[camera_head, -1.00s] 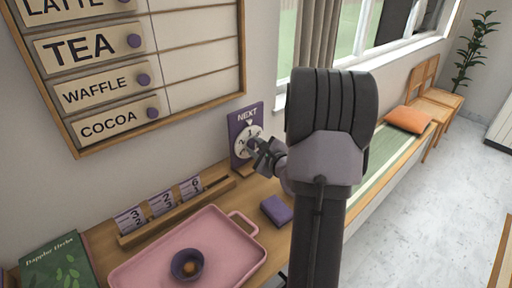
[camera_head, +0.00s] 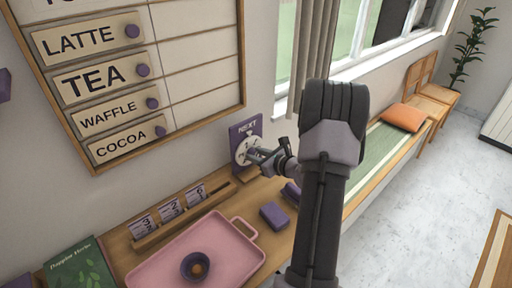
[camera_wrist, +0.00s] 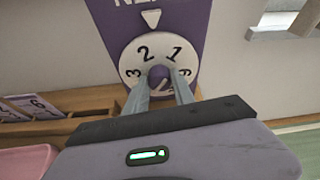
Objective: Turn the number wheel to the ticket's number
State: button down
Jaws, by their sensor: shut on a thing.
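The number wheel (camera_wrist: 131,62) is a white dial on a purple stand (camera_wrist: 187,15) marked NEXT. A white pointer triangle (camera_wrist: 151,18) sits above it, between the 2 on its left and the 1 on its right. A 3 is at the left edge; the lower numbers are partly hidden by my fingers. My gripper (camera_wrist: 162,82) is shut on the wheel's purple centre knob (camera_wrist: 159,74), one finger on each side. In the head view my gripper (camera_head: 256,155) reaches the wheel (camera_head: 239,145) from the right. Ticket cards (camera_head: 170,210) stand in a wooden rail (camera_head: 187,217); their print is small.
A pink tray (camera_head: 150,273) with a purple bowl (camera_head: 195,266) lies in front of the rail. A purple block (camera_head: 274,216) lies right of the tray. A green book (camera_head: 80,268) is at lower left. The menu board (camera_head: 205,75) hangs above.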

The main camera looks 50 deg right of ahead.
jog(key=m+y+p, duration=0.2)
jog(key=m+p, duration=0.1)
jog(key=shift+d+r+p, duration=0.1)
jog(key=shift+d+p, duration=0.05)
jog(key=shift+p, duration=0.15)
jog(key=m+y+p, duration=0.1)
jog(key=m, duration=0.1)
jog(key=shift+d+m+t+y, duration=0.1)
jog(key=shift+m+t+y, duration=0.3)
jog(key=m, duration=0.1)
jog(key=m+t+y, duration=0.1)
jog(key=m, duration=0.1)
jog(key=shift+f, duration=0.35)
jog(key=shift+d+m+t+y+b, duration=0.1)
jog(key=shift+m+t+y+b, duration=0.4)
jog(key=shift+m, duration=1)
jog(key=c, duration=1.1)
grip_release()
jog(key=shift+o, duration=0.2)
jog(key=shift+s, duration=0.1)
